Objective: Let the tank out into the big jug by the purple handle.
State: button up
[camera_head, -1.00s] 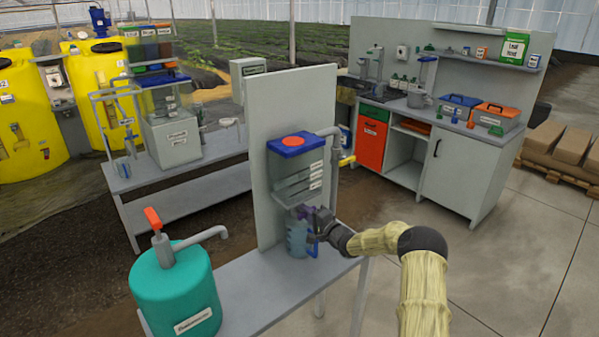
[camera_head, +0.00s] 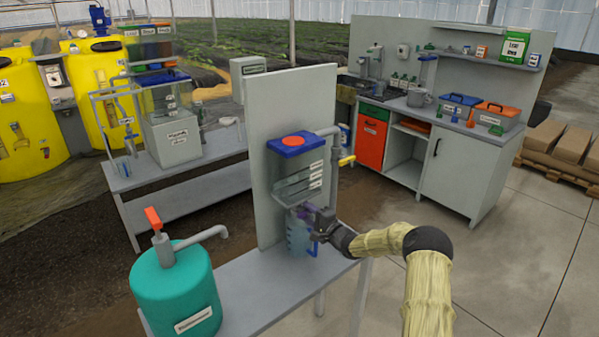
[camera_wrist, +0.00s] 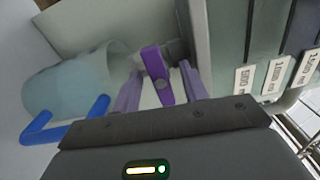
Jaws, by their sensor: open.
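The clear tank (camera_head: 300,172) with a blue lid and red cap stands against the upright panel over the bench. In the wrist view its side (camera_wrist: 258,40) bears white volume labels. The purple handle (camera_wrist: 155,75) sits at the tank's foot, tilted. My gripper (camera_wrist: 162,88) is open, with one finger on each side of the handle; contact cannot be told. In the head view my gripper (camera_head: 318,217) is at the tank's lower front. The big jug (camera_head: 297,238), clear with a blue handle, stands below; it also shows in the wrist view (camera_wrist: 65,85). Its contents are unclear.
A teal pump canister (camera_head: 175,292) stands at the left of the bench (camera_head: 262,287). The bench between canister and jug is clear. A cabinet counter stands behind.

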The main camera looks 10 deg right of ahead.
jog(key=p+v, duration=0.1)
jog(key=v, duration=0.5)
jog(key=shift+p, duration=0.3)
jog(key=s+a+r+n+g+h, duration=0.3)
jog(key=s+a+n+g+h, duration=0.3)
jog(key=s, duration=0.3)
jog(key=s+r+n+g+h, duration=0.1)
jog(key=s+r+n+g, duration=0.2)
jog(key=s, duration=1.3)
jog(key=s+r+n+g+h, duration=0.2)
jog(key=s+r+n+g, duration=0.1)
jog(key=s, duration=1.3)
jog(key=shift+d+r+n+g, duration=0.4)
jog(key=shift+d+r+g, duration=0.05)
jog(key=shift+r+g, duration=0.05)
